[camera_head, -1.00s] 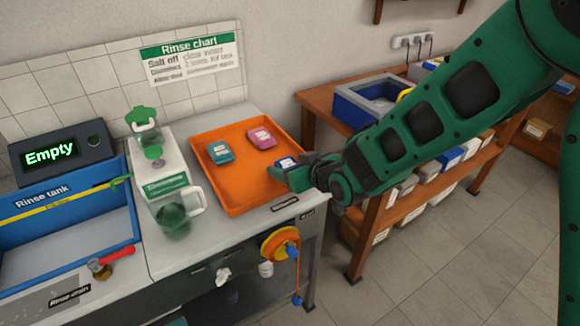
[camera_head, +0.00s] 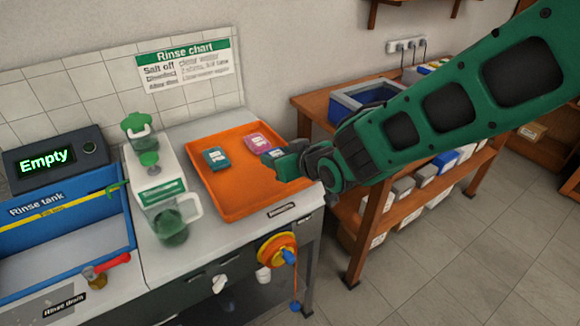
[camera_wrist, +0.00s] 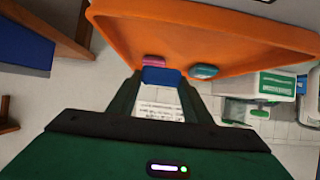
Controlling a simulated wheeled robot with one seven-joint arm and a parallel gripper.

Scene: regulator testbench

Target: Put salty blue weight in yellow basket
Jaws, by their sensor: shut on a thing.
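My gripper (camera_head: 280,160) is over the right part of the orange tray (camera_head: 232,202), shut on a blue weight (camera_head: 272,153) with a white label. In the wrist view the blue weight (camera_wrist: 161,76) sits between my gripper's two fingers (camera_wrist: 160,88). A teal weight (camera_head: 216,158) and a pink weight (camera_head: 257,142) lie in the tray, left of and behind my gripper. I cannot tell whether the held weight touches the tray. I cannot make out a yellow basket.
A blue rinse tank (camera_head: 60,240) stands at the left, beside a display (camera_head: 55,157) reading "Empty". A white dispenser (camera_head: 158,185) with a clear jug (camera_head: 172,222) stands left of the tray. A wooden shelf table (camera_head: 308,104) with a blue-grey bin (camera_head: 365,97) is behind my arm.

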